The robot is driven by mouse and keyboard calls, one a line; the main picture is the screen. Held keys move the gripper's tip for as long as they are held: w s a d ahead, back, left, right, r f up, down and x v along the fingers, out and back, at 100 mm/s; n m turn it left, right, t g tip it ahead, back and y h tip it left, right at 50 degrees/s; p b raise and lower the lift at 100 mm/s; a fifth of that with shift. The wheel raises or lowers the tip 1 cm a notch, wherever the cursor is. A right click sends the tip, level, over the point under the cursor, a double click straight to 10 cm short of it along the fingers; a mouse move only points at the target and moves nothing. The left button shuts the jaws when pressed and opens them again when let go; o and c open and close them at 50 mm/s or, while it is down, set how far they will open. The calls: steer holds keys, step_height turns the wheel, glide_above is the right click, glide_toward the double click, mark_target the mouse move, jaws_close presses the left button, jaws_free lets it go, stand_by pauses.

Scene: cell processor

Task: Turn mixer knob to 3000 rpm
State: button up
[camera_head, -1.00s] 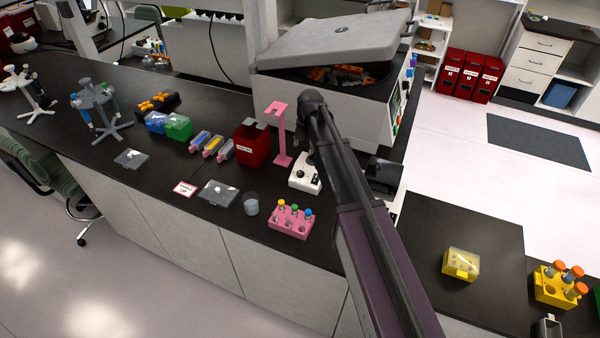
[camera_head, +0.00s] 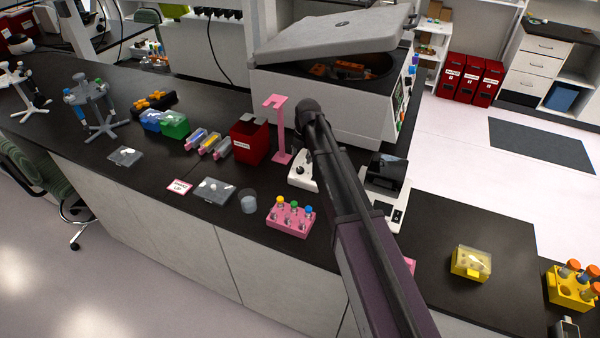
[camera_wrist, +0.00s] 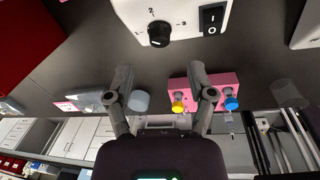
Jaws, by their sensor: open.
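The mixer is a small white unit on the black bench. In the head view the mixer (camera_head: 297,178) is partly hidden behind my arm. In the wrist view its front panel (camera_wrist: 182,15) shows at the top, with a black round knob (camera_wrist: 159,31), the marks 2 and 3 around it, and a black rocker switch (camera_wrist: 212,18) to the right. The knob's exact setting is too small to tell. My gripper (camera_wrist: 160,72) is open and empty. Its two fingers are spread either side of the knob's line, apart from it. In the head view my gripper is hidden by the arm.
A pink rack with coloured-cap tubes (camera_head: 290,220) stands in front of the mixer. A pink stand (camera_head: 280,135) and red box (camera_head: 249,140) are at its left. A large centrifuge (camera_head: 335,80) with its lid raised stands behind. A white device (camera_head: 388,185) is right of my arm.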

mark_target(300, 168)
steer(key=shift+w+a+f+b, duration=0.1)
steer(key=shift+a+f+b, duration=0.1)
steer(key=shift+f+b, duration=1.3)
steer(key=shift+w+a+f+b, duration=0.1)
steer(key=shift+a+f+b, duration=0.05)
steer(key=shift+f+b, duration=1.3)
steer(key=shift+f, duration=0.2)
jaws_close()
